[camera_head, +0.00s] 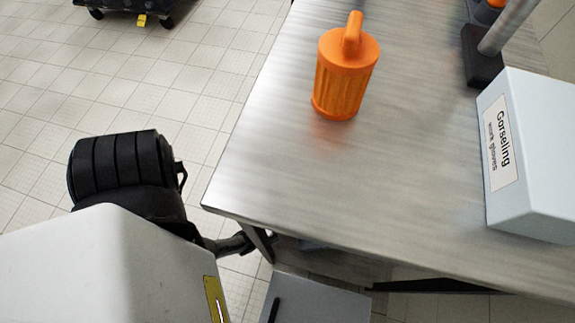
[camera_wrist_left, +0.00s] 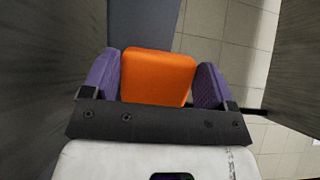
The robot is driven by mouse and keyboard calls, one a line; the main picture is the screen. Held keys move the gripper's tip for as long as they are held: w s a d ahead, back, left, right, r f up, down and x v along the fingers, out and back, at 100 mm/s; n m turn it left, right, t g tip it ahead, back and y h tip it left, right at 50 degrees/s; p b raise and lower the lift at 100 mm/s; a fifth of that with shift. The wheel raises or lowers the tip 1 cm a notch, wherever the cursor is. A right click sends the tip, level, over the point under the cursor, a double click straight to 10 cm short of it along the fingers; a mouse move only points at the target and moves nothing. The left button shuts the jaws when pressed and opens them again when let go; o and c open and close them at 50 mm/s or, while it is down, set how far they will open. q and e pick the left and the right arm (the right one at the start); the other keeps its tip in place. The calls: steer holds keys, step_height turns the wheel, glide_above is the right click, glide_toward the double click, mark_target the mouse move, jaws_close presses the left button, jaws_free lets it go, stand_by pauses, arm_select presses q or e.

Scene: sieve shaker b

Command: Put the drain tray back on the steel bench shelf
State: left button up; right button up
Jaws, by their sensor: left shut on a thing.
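In the left wrist view my left gripper (camera_wrist_left: 158,88) has its two purple fingers shut on an orange block (camera_wrist_left: 157,76). The block could be a part of the drain tray, but I cannot tell; the rest of any tray is not clearly visible. In the head view my left arm comes in from the lower left and reaches toward the near left corner of the steel bench (camera_head: 255,165). My left gripper is hidden there, below the level of the bench top. The bench shelf is mostly hidden under the top. My right gripper is not in view.
An orange lidded container (camera_head: 345,75) stands on the bench top. A white work gloves box (camera_head: 540,150) is at the right, near a dark stand base (camera_head: 480,60). A black wheeled base (camera_head: 125,8) is on the tiled floor. The near left bench top is clear.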

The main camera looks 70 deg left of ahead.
arm_select(q)
step_height(320, 180, down, 3)
steer(key=shift+w+f+b, duration=0.15)
steer(key=shift+f+b, duration=0.05)
steer(key=shift+b, duration=0.75)
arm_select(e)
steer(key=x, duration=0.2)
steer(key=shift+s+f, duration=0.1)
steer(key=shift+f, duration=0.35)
arm_select(q)
step_height(320, 180, down, 4)
steer(key=b, duration=0.3)
steer(key=shift+r, duration=0.15)
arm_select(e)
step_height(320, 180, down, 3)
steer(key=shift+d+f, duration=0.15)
arm_select(q)
steer(key=shift+r, duration=0.1)
steer(key=o, duration=0.9)
